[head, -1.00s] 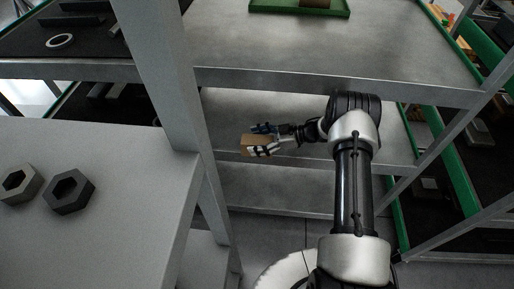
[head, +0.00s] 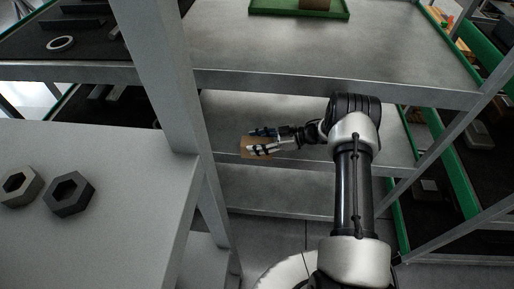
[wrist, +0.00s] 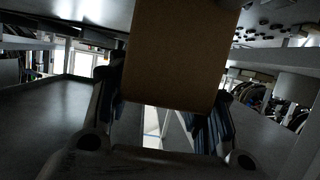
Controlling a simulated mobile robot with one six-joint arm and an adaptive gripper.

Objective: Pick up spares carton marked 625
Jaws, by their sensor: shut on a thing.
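A brown carton (head: 247,147) is at the middle shelf level of the metal rack in the head view. My gripper (head: 258,142) is shut on it, with one finger on each side. In the wrist view the carton (wrist: 178,55) fills the upper middle, between the two fingers of my gripper (wrist: 168,118). Its visible face is plain brown, and no number can be read. I cannot tell whether the carton touches the shelf below it.
The middle shelf (head: 300,110) around the carton is bare. A grey post (head: 165,75) stands left of it, and the upper shelf (head: 340,50) is above, with a green tray (head: 270,8). Two hex nuts (head: 68,194) lie on the grey surface at left.

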